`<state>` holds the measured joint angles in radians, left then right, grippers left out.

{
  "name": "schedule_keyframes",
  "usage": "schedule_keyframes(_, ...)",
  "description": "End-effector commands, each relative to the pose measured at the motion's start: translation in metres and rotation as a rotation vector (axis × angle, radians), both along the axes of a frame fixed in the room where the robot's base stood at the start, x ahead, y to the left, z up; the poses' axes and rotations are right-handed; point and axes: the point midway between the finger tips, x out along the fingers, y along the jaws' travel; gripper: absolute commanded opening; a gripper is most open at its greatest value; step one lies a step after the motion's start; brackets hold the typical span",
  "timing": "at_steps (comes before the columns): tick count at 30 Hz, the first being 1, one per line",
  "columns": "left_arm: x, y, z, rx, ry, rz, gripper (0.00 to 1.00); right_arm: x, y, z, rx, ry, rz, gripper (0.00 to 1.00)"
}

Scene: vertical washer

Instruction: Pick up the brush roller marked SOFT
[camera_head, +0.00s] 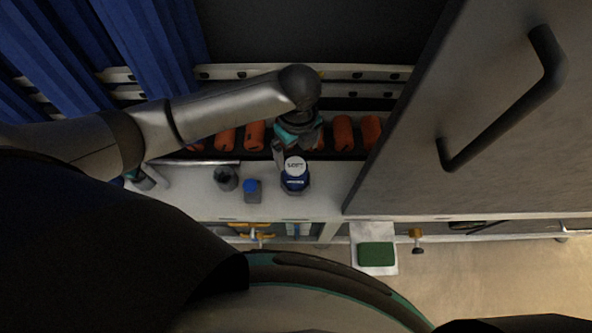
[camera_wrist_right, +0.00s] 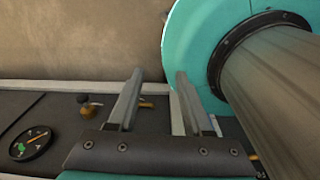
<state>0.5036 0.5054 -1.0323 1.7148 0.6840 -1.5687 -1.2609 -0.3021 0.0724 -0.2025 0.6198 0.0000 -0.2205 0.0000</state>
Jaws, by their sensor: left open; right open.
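The brush roller marked SOFT (camera_head: 295,168) stands on the pale ledge (camera_head: 328,190). It has a white round top with dark lettering and a blue body below. My left gripper (camera_head: 297,148) comes in from the left and points down just behind the roller's top, open. One finger shows close to the roller's left side; I cannot tell whether it touches. My right gripper (camera_wrist_right: 155,78) is open and empty in the right wrist view, with both fingers apart. The SOFT roller does not show there.
A dark cup (camera_head: 226,178) and a blue-capped container (camera_head: 252,190) stand left of the roller. Several orange cylinders (camera_head: 343,132) line the back. A large grey door panel (camera_head: 480,110) with a black handle blocks the right. Blue brushes (camera_head: 110,45) hang upper left.

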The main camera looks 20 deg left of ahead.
Motion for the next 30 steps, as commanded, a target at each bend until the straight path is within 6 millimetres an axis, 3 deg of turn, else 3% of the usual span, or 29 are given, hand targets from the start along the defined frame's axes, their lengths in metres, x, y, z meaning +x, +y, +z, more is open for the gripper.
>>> schedule_keyframes(1,-0.001,0.000,-0.016,-0.001,0.004,0.002,1.00,-0.001,-0.001,-0.008,-0.001,0.002,0.001,0.50)
schedule_keyframes(7,0.000,0.000,-0.053,-0.002,0.001,0.003,1.00,-0.002,-0.006,-0.021,-0.008,0.002,0.001,0.50)
schedule_keyframes(14,0.000,0.000,-0.068,-0.002,-0.001,0.003,1.00,-0.001,-0.006,-0.025,-0.009,0.001,0.001,0.50)
schedule_keyframes(24,-0.001,0.005,-0.114,-0.001,0.000,0.003,1.00,0.003,-0.008,-0.046,-0.010,-0.005,-0.003,0.50)
schedule_keyframes(30,-0.001,0.004,-0.117,-0.002,-0.002,0.002,1.00,0.013,-0.017,-0.046,-0.020,-0.024,-0.004,0.50)
